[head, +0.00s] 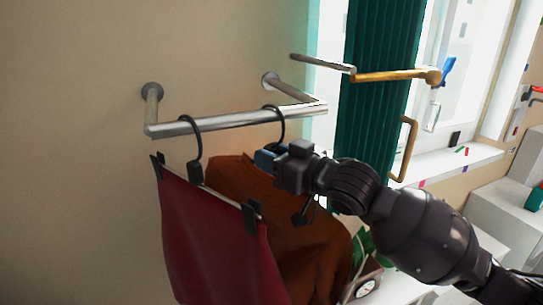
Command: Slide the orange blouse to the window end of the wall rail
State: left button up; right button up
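The orange-brown blouse (312,248) hangs from a dark hanger on the metal wall rail (225,120). Its hook (279,122) sits toward the right, window-side part of the rail. My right gripper (266,158), with blue fingertips, is at the top of the blouse just below this hook. The fingertips overlap the hanger neck, so I cannot tell whether they are closed on it. A dark red garment (208,235) on a clip hanger hangs to the left and covers part of the blouse. My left gripper is out of view.
A green curtain (380,100) hangs by the window, right of the rail. A brass-coloured bar (395,76) sticks out near it. A white sill (450,165) holds small items. A dial clock (366,288) stands low beside the blouse. The rail's left end is empty.

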jog(key=shift+f, duration=0.1)
jog(key=shift+c, duration=1.4)
jog(key=shift+w+d, duration=0.3)
jog(key=shift+d, duration=0.3)
jog(key=shift+c, duration=0.2)
jog(key=shift+w+d+f+p, duration=0.1)
jog(key=shift+w+d+p, duration=0.2)
jog(key=shift+d, duration=0.55)
jog(key=shift+w+d+r+p, duration=0.15)
jog(key=shift+w+d, duration=0.2)
jog(key=shift+d, duration=0.55)
jog(key=shift+w+d+f+p, duration=0.2)
jog(key=shift+w+d, duration=0.15)
jog(key=shift+d, duration=0.5)
jog(key=o, duration=0.9)
jog(key=shift+d, duration=0.15)
jog(key=shift+o, duration=0.2)
jog(key=shift+f, duration=0.1)
jog(key=b+v, duration=0.1)
jog(key=v, duration=0.9)
jog(key=shift+s+d+r, duration=0.25)
jog(key=shift+r, duration=0.1)
